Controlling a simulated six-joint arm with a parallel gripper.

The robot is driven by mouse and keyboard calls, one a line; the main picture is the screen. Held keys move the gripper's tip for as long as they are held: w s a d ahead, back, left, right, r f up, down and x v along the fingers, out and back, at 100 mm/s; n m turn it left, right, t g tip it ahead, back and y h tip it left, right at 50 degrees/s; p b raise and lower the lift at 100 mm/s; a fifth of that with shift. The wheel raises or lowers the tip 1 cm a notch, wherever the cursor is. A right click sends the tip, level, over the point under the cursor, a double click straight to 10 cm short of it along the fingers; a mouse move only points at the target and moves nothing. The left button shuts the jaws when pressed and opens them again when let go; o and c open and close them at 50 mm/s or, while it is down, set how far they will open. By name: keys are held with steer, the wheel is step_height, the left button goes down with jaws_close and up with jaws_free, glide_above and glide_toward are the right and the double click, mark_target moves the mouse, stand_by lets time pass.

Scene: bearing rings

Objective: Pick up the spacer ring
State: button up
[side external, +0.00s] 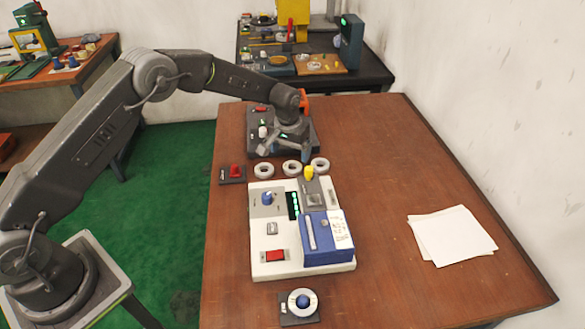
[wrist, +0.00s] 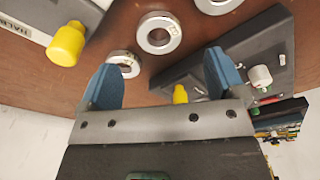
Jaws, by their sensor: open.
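Three pale grey rings lie flat in a row on the brown table: a left ring (side external: 256,170), a middle ring (side external: 291,174) and a right ring (side external: 320,170). My gripper (side external: 285,152) is open and empty, above and just behind the row. In the wrist view my gripper (wrist: 160,60) has its blue-padded fingers spread wide. One ring (wrist: 142,31) shows beyond the gap, another (wrist: 110,57) is close to the left finger, and a third is cut by the top edge.
A white console (side external: 284,268) with a blue box (side external: 325,255) stands in front of the rings, its yellow knob (side external: 309,172) close to them. A dark device (side external: 262,147) is behind. A red-button plate (side external: 235,173) is left. Papers (side external: 455,238) lie right.

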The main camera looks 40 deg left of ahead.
mark_target(292, 163)
steer(key=shift+w+f, duration=0.25)
steer(key=shift+f, duration=1.25)
steer(key=shift+w+f, duration=0.2)
steer(key=shift+f, duration=1.25)
steer(key=shift+c, duration=0.2)
steer(key=c, duration=1.1)
steer(key=shift+r, duration=0.2)
